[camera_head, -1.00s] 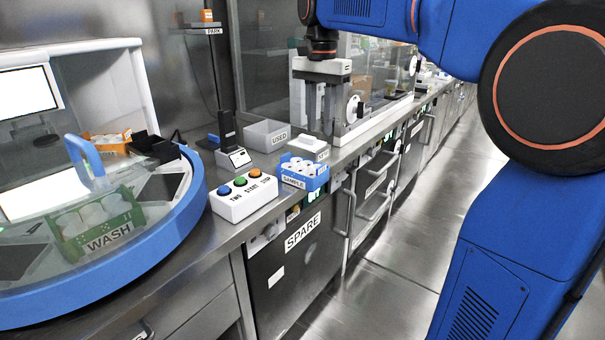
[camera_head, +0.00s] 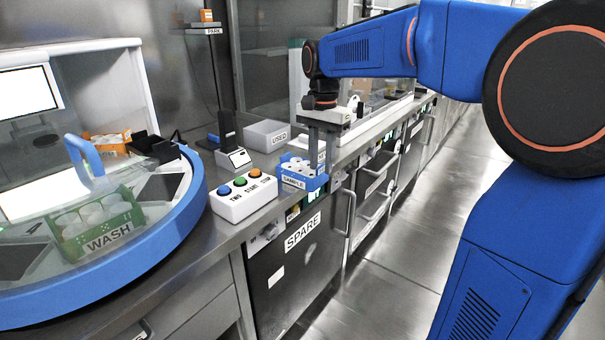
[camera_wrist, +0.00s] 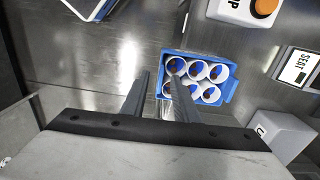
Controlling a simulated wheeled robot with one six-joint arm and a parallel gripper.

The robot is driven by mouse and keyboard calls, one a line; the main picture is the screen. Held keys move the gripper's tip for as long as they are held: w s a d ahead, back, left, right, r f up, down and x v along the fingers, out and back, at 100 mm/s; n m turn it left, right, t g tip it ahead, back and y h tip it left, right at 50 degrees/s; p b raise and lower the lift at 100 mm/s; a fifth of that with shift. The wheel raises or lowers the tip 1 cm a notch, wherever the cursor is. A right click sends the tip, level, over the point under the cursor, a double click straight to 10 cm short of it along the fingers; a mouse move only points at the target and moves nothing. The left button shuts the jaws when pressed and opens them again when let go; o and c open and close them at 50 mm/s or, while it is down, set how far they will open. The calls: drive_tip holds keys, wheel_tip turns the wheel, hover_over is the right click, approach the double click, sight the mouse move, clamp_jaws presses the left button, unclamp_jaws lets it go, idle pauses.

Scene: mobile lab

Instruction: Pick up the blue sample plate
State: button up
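The blue sample plate (camera_head: 291,182) is a small blue rack labelled SAMPLE, holding several white round cups. It sits on the steel counter near its front edge. In the wrist view the plate (camera_wrist: 229,90) is right of centre, with the cups' open tops visible. My gripper (camera_head: 321,160) points down over the plate's right side in the head view and partly hides it. In the wrist view my gripper (camera_wrist: 161,78) has its two fingers apart with nothing held between them. The right finger overlaps the plate's left part; the left finger is over bare counter. I cannot tell the exact height gap.
A white button box (camera_head: 243,202) stands left of the plate. A grey bin labelled USED (camera_head: 266,136) and a small stand (camera_head: 238,158) are behind. The round WASH station with its blue rim (camera_head: 196,200) fills the left. The floor aisle at right is clear.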

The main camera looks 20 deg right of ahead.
clamp_jaws()
